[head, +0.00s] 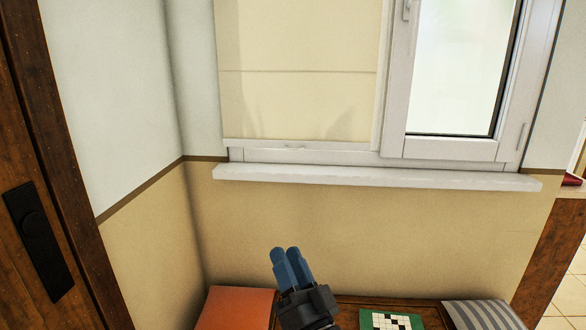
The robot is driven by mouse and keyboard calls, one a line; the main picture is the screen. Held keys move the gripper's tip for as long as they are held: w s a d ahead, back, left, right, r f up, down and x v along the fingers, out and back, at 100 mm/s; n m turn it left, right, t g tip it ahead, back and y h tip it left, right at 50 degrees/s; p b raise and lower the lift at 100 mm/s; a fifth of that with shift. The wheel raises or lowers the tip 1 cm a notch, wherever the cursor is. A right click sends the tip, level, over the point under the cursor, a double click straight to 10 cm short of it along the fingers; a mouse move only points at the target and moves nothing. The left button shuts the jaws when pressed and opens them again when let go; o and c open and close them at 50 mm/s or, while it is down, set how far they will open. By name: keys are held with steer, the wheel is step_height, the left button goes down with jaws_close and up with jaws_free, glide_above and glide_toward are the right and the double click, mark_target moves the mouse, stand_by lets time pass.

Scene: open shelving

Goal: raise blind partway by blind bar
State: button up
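The cream blind (295,100) hangs over the left part of the window and reaches down close to the sill. My gripper (285,251) is low in the head view, below the blind bar and the sill, apart from both. Its two blue fingers point up and lie side by side with no clear gap. Nothing shows between them.
A white window sill (370,177) juts out below the blind. The window sash (455,75) at right is uncovered. A brown door (45,150) stands at left.

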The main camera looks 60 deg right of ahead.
steer(key=shift+w+d+r+m+g+h+b, duration=0.25)
steer(key=shift+w+d+r+m+g+h, duration=1)
steer(key=shift+w+d+m+g, duration=2.15)
steer(key=shift+w+d+r+m+g+h+b, duration=0.2)
steer(key=shift+w+d+r+m+g+h, duration=1.05)
steer(key=shift+d+m+g, duration=3.8)
steer(key=shift+w+d+r+m+g+h+b, duration=0.35)
steer(key=shift+w+d+r+m+g, duration=1.6)
steer(key=shift+d, duration=4.25)
steer(key=shift+w+r+m+t, duration=0.25)
steer(key=shift+w+m+t, duration=0.45)
steer(key=shift+w+m, duration=0.4)
steer(key=shift+c, duration=0.2)
steer(key=shift+s, duration=0.1)
jaws_close()
